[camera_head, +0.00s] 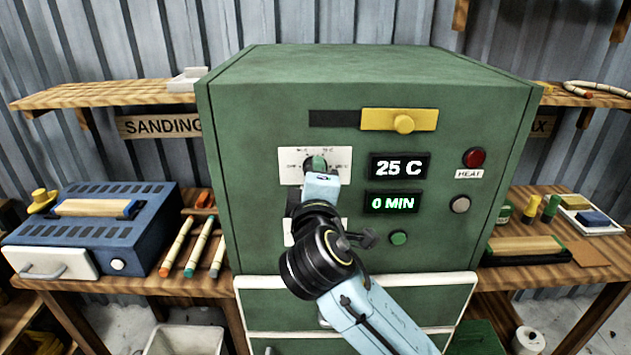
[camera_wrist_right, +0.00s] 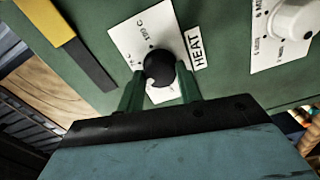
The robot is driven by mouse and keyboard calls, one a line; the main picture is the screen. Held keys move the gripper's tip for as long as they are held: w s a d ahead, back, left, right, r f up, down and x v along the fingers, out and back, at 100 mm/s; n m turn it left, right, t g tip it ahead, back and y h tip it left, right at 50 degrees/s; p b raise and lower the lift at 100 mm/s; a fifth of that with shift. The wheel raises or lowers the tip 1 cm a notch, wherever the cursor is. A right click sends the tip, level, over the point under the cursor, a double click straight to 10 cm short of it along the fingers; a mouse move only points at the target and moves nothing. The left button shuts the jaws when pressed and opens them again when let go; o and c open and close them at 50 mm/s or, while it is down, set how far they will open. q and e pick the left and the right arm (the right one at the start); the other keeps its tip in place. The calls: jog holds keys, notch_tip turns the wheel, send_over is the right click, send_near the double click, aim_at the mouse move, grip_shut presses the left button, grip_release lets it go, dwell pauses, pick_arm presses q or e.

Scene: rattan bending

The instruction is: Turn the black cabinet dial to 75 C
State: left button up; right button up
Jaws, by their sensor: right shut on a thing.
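The green cabinet (camera_head: 255,120) stands in the middle, with a display (camera_head: 399,167) reading 25 C. The black dial (camera_wrist_right: 160,66) sits on a white scale plate (camera_head: 289,163), beside a HEAT label (camera_wrist_right: 194,48). My right gripper (camera_head: 317,164) is at the dial, and its two green fingers (camera_wrist_right: 160,84) are on either side of the knob, shut on it. In the head view my gripper hides most of the dial. The plate's scale marks are too small to read fully. My left gripper is in neither view.
A second display (camera_head: 393,203) reads 0 MIN. A red lamp (camera_head: 474,158), a grey button (camera_head: 460,204) and a green button (camera_head: 398,238) are to the right. A white dial (camera_wrist_right: 294,17) is near my right gripper. A yellow sliding latch (camera_head: 400,119) is above.

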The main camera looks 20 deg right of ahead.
jog(key=m+b, duration=0.1)
jog(key=m, duration=0.5)
jog(key=shift+f+m, duration=0.1)
jog(key=shift+m, duration=0.2)
dwell(0.5)
jog(key=o, duration=1)
jog(key=b+v, duration=0.2)
jog(key=v, duration=1.1)
jog(key=shift+s, duration=0.2)
jog(key=shift+a, duration=0.15)
